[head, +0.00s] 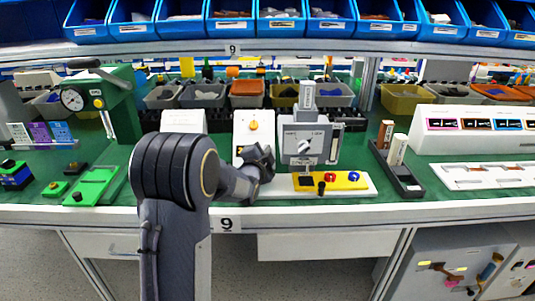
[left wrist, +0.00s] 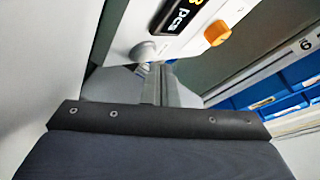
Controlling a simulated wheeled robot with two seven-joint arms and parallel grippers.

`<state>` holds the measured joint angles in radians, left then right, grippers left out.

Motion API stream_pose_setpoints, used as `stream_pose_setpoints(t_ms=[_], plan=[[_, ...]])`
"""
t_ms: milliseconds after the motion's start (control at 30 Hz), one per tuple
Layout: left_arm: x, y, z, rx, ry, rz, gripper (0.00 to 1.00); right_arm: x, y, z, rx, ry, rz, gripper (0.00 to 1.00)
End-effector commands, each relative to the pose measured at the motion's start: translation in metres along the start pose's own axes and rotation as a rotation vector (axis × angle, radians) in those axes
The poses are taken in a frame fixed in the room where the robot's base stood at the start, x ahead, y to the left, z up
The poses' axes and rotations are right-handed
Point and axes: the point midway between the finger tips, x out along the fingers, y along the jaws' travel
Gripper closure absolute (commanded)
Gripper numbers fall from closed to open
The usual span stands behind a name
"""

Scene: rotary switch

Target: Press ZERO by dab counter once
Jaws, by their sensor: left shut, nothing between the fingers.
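A white box (head: 245,133) with an orange knob (head: 253,125) on top stands on the bench left of a grey rotary switch unit (head: 306,135). I take it for the dab counter. The left wrist view shows a white panel (left wrist: 185,38) with a dark display ending in "pcs" (left wrist: 183,12), a grey round button (left wrist: 147,50) and the orange knob (left wrist: 217,33). No ZERO label is legible. My left gripper (head: 262,165) is shut and empty, in front of the box's lower part. Its fingertips (left wrist: 153,72) appear close to the grey button; contact cannot be told. My right gripper is not in view.
Right of my gripper is a yellow plate (head: 345,181) on a white base. A dark tray (head: 398,172) lies further right. A green press (head: 118,110) stands left. Blue bins (head: 231,27) line the shelf above. Green bench top at the left is partly free.

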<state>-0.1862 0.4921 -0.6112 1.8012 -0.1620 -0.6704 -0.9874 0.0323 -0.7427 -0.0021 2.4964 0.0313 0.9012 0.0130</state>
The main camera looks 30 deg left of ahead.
Motion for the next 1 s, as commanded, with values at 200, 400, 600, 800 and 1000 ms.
stream_pose_setpoints(t_ms=[200, 400, 600, 800, 1000], plan=[[-0.0006, 0.0125, 0.0114, 0.010, -0.025, 0.026, 1.00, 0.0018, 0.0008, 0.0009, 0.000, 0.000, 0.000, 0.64], [-0.0008, 0.0124, 0.0116, 0.010, -0.025, 0.026, 1.00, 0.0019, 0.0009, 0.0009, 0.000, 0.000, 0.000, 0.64], [-0.0064, 0.0123, 0.0094, 0.010, -0.024, 0.027, 1.00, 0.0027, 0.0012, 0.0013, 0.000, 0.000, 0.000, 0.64], [-0.0095, 0.0119, 0.0080, 0.010, -0.024, 0.027, 1.00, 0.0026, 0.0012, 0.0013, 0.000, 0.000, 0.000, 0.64], [-0.0103, 0.0106, 0.0063, 0.009, -0.023, 0.027, 1.00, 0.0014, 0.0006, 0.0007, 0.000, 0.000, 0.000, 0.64]])
